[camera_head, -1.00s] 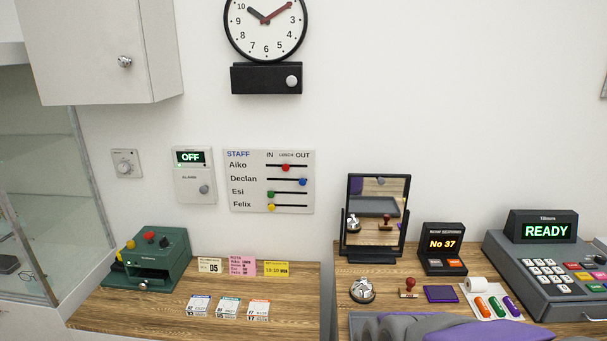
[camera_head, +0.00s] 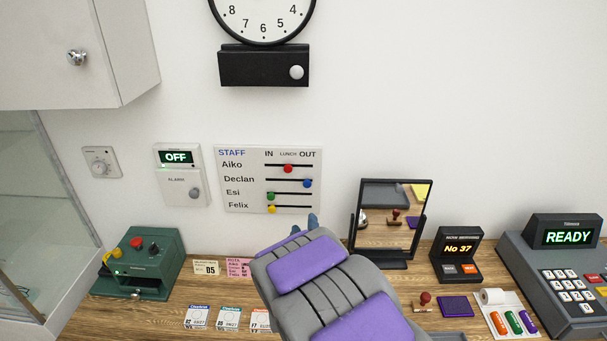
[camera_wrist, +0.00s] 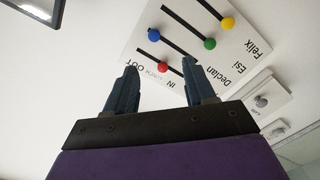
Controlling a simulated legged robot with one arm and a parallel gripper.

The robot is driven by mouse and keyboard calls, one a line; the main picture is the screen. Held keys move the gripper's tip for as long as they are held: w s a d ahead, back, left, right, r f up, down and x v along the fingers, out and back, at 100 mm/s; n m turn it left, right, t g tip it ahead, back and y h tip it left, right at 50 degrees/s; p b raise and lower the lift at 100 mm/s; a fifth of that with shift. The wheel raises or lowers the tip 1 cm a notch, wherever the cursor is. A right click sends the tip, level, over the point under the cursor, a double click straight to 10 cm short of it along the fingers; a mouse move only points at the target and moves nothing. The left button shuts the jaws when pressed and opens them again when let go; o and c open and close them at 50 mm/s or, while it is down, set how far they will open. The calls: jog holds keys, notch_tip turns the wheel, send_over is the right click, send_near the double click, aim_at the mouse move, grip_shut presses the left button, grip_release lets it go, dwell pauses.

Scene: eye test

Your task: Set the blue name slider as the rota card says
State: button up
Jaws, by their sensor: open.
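The blue slider (camera_head: 307,183) sits at the OUT end of the Declan row on the white staff board (camera_head: 235,200). It also shows in the wrist view (camera_wrist: 154,35). The red Aiko slider (camera_head: 288,168) is at LUNCH; the green Esi slider (camera_head: 271,196) and yellow Felix slider (camera_head: 271,209) are at IN. The pink rota card (camera_head: 238,267) lies below the board, partly hidden by my arm; its lines are too small to read surely. My gripper (camera_head: 304,226) is open and empty, just below the board's lower right corner, apart from the sliders.
A tilting mirror (camera_head: 395,215) stands right of my gripper. A box with OFF on its display (camera_head: 182,175) is left of the board. A black ledge under the clock (camera_head: 262,66) is above. A green machine (camera_head: 145,265) and several calendar cards are on the counter.

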send_near(307, 186)
jog(key=shift+t, duration=0.3)
jog(key=w, duration=0.5)
jog(key=w+b, duration=0.1)
jog(key=w, duration=0.1)
jog(key=shift+w+d+f, duration=0.2)
jog(key=shift+f, duration=0.1)
jog(key=shift+w+a+r, duration=0.1)
jog(key=shift+w, duration=0.55)
jog(key=shift+w+a, duration=0.25)
jog(key=shift+a, duration=0.05)
jog(key=shift+d, duration=0.1)
jog(key=shift+d, duration=0.2)
jog(key=c, duration=0.4)
jog(key=shift+a, duration=0.15)
grip_shut()
